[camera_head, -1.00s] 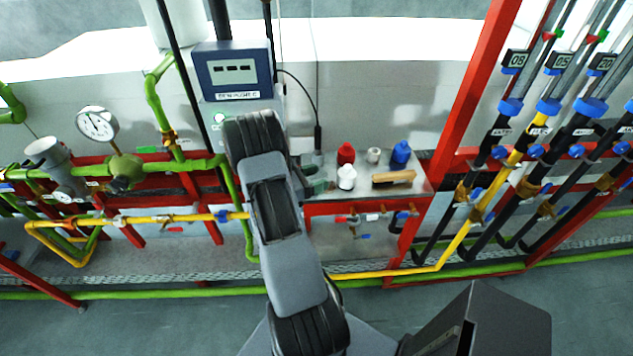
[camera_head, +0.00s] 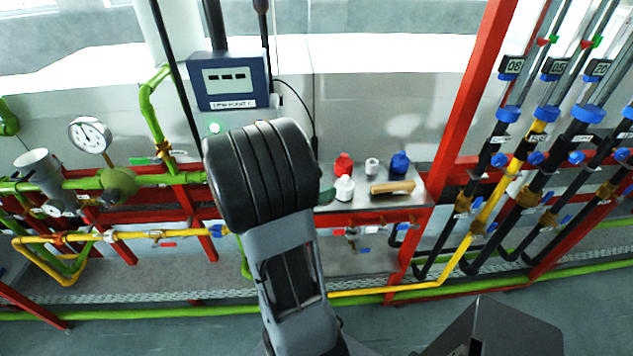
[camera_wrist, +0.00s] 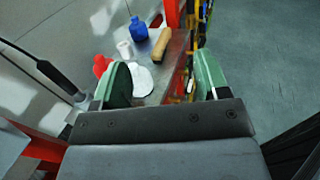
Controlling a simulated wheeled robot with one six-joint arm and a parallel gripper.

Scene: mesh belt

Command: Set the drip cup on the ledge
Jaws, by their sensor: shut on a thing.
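My gripper (camera_wrist: 162,78) has green fingers standing apart, one each side of the wrist view. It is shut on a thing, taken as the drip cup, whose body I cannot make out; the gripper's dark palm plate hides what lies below. The ledge (camera_head: 390,202) is a grey metal shelf on the red frame; it also shows beyond the fingers in the wrist view (camera_wrist: 178,62). My gripper is at the ledge's left part, mostly hidden behind my arm in the head view. Whether the held thing touches the ledge cannot be told.
The white bottle (camera_wrist: 143,79) appears close to my left finger. A red post (camera_head: 470,90) rises at right.

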